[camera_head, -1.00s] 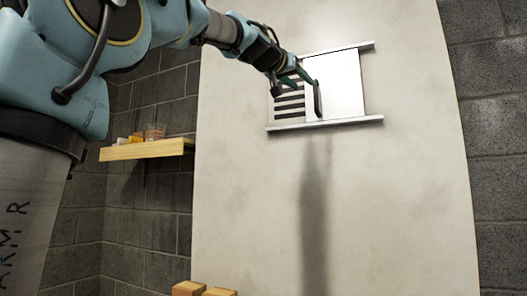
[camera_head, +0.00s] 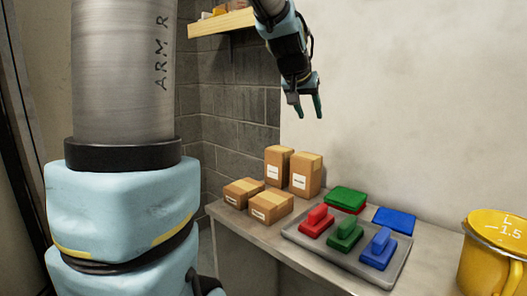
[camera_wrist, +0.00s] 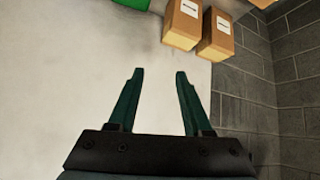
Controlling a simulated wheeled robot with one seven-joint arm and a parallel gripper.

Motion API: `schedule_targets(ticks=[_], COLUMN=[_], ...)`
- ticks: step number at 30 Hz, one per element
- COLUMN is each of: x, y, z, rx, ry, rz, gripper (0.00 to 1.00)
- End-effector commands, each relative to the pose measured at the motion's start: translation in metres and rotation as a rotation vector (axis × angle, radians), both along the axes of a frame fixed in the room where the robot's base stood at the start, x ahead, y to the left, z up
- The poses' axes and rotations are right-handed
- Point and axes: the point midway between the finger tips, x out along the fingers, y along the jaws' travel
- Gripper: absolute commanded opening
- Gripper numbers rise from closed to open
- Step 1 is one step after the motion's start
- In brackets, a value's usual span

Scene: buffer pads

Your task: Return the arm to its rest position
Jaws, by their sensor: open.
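My gripper (camera_head: 308,106) hangs with its fingers pointing down at the top middle of the head view, in front of the pale wall and well above the table. Its two dark green fingers are apart with nothing between them. In the wrist view my gripper (camera_wrist: 155,75) also shows spread and empty, with the pale wall behind the fingers. My arm comes in from the top of the head view.
The table (camera_head: 240,225) holds several cardboard boxes (camera_head: 307,175) and a grey tray (camera_head: 345,262) with red, green and blue pads (camera_head: 345,236). A yellow bucket (camera_head: 492,255) stands at the right. A wooden shelf (camera_head: 225,23) is on the brick wall above.

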Motion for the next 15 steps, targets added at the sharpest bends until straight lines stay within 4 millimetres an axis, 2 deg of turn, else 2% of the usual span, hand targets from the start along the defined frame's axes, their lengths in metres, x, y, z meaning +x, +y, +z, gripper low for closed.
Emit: schedule_targets(ticks=[1,3,5,6,9,12,15], x=[-0.01,-0.027,-0.046,-0.06,-0.099,-0.139,-0.17], y=[0.023,0.052,0.076,0.092,0.128,0.156,0.175], z=[-0.032,-0.071,-0.102,-0.123,-0.167,-0.201,-0.222], rx=[0.029,0.066,0.096,0.114,0.156,0.189,0.21], ry=[0.059,0.135,0.201,0.247,0.354,0.449,0.517], rz=[0.035,0.079,0.117,0.143,0.201,0.249,0.282], gripper=[0.5,0.5,0.5,0.5,0.5,0.5,0.5])
